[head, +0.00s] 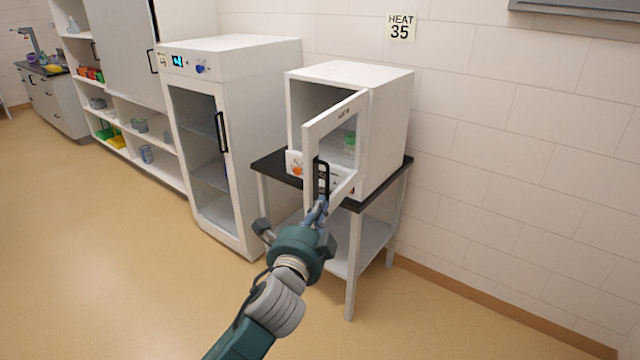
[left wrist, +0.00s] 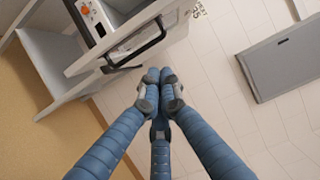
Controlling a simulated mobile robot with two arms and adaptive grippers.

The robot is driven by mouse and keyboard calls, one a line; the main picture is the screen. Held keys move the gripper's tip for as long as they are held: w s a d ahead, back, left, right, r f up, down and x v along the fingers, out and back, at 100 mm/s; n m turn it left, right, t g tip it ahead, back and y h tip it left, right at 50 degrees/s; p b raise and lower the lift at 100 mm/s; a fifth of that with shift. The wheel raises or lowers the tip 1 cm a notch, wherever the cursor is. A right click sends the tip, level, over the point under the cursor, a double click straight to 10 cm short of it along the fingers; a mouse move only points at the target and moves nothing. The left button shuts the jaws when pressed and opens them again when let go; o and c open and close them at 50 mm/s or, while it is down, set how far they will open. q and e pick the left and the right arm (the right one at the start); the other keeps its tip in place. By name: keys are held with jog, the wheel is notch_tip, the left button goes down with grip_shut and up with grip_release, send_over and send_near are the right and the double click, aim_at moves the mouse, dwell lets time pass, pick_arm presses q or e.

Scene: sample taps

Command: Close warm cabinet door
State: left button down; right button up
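The warm cabinet (head: 393,125) is a small white box on a dark-topped stand, with a "HEAT 35" sign on the wall above. Its white-framed glass door (head: 309,150) stands open, swung out toward me. A black handle (head: 323,176) is on the door's free edge; it also shows in the left wrist view (left wrist: 136,50). My left gripper (head: 319,208) is at the handle's lower end in the head view. In the left wrist view its blue fingers (left wrist: 156,82) are together, beside the handle and not around it. Contact with the door cannot be told. My right gripper is out of view.
A green-topped container (head: 349,145) sits inside the warm cabinet. An orange knob (head: 297,171) is on its lower front. A taller white cabinet (head: 245,150) with a closed glass door stands to the left. The stand (head: 354,265) is below. Open floor lies at the left.

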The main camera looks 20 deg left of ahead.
aim_at(314, 182)
pick_arm(q)
jog(key=w+a+p, duration=0.1)
jog(key=w, duration=0.2)
jog(key=w+a+p, duration=0.1)
jog(key=w+a, duration=0.1)
jog(key=w, duration=0.1)
jog(key=w+a+p, duration=0.1)
jog(key=w, duration=0.3)
jog(key=shift+a+f, duration=0.1)
jog(key=shift+a, duration=0.05)
